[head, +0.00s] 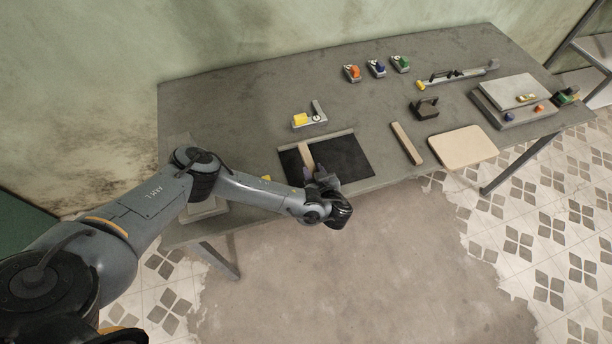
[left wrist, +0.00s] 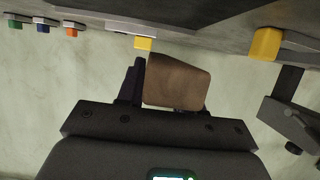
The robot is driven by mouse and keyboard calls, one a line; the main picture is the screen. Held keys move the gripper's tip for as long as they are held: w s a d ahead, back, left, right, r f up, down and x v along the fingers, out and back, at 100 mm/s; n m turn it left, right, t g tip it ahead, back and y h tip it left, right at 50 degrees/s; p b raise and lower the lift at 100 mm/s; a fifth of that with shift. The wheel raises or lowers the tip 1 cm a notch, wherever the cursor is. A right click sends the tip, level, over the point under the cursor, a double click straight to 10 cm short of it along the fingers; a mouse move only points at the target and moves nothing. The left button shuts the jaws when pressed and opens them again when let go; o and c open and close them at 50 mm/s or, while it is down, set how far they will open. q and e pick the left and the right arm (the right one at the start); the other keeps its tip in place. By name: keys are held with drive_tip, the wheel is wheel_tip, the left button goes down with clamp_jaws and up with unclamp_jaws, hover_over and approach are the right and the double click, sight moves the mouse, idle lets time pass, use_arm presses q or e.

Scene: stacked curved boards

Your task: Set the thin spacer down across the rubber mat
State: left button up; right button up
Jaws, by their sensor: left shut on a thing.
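The rubber mat (head: 346,158) is a black sheet in a shallow tray near the table's front edge in the head view. My left gripper (head: 312,178) is over the mat's left part, shut on the thin spacer (head: 306,154), a pale brown wooden strip pointing toward the back of the table. In the left wrist view the spacer (left wrist: 177,82) is a brown block in front of my left gripper (left wrist: 142,100), with one dark finger beside it. I cannot tell whether the spacer touches the mat. My right gripper is out of view.
Right of the mat lie another wooden strip (head: 407,143) and a pale board (head: 463,146). A dark metal holder (head: 424,108) stands behind them. A yellow-ended tool (head: 308,117) lies behind the mat. Three coloured clamps (head: 376,69) stand farther back. The table (head: 240,110) is clear at the back left.

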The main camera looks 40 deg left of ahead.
use_arm(q)
drive_tip(key=a, duration=0.1)
drive_tip(key=a+f, duration=0.1)
drive_tip(key=shift+s+a+f, duration=0.25)
drive_tip(key=shift+a+f, duration=0.15)
drive_tip(key=shift+f, duration=1.95)
drive_tip(key=shift+f, duration=0.1)
drive_tip(key=shift+f, duration=0.15)
drive_tip(key=o, duration=1)
drive_tip(key=shift+o, duration=0.2)
drive_tip(key=shift+r, duration=0.2)
